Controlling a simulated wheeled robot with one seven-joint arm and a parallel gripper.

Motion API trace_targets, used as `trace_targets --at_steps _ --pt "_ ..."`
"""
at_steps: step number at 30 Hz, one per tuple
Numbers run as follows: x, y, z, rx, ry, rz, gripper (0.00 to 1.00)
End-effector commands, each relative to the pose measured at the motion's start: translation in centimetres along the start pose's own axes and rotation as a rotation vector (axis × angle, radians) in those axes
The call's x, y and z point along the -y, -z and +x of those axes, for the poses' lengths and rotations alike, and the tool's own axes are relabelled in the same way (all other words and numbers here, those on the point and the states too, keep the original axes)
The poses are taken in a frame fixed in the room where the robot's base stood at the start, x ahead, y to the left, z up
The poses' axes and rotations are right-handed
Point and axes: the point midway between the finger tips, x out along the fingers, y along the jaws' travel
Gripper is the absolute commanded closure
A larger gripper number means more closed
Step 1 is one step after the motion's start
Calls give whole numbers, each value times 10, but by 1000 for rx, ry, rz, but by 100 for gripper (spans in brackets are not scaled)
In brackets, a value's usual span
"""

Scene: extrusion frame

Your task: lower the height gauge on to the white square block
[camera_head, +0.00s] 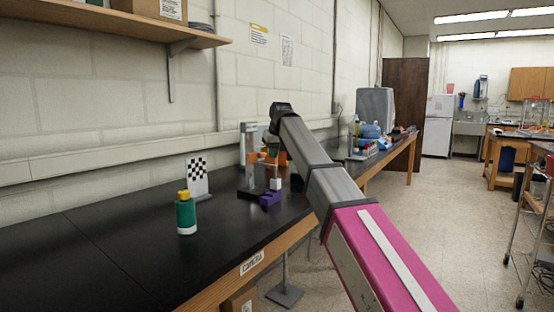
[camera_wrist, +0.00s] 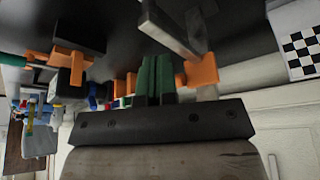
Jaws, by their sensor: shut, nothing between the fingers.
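A grey upright extrusion frame (camera_head: 247,148) with orange parts (camera_head: 271,157) stands on the black bench; I take this as the height gauge. A small white block (camera_head: 275,184) sits low in front of it, by a purple stepped block (camera_head: 269,198). In the wrist view my gripper (camera_wrist: 157,72) has its green fingers shut and empty. An orange part (camera_wrist: 198,72) by a grey bar (camera_wrist: 170,28) is just right of the fingers; I cannot tell whether they touch. The white block is not clear in the wrist view. In the head view my wrist hides the fingertips.
A green bottle with a yellow cap (camera_head: 186,213) and a checkered board (camera_head: 197,178) stand left on the bench (camera_head: 120,255). The front left bench top is mostly clear. Blue and grey equipment (camera_head: 372,115) stands farther back. A shelf (camera_head: 120,25) hangs above.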

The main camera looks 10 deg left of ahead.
Motion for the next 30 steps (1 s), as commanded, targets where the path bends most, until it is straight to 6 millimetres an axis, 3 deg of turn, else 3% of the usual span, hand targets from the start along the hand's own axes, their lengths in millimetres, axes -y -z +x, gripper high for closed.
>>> trace_targets --at_steps 22,30 --pt "0 21 -47 0 0 0 100" --pt "0 22 -52 1 0 0 100"
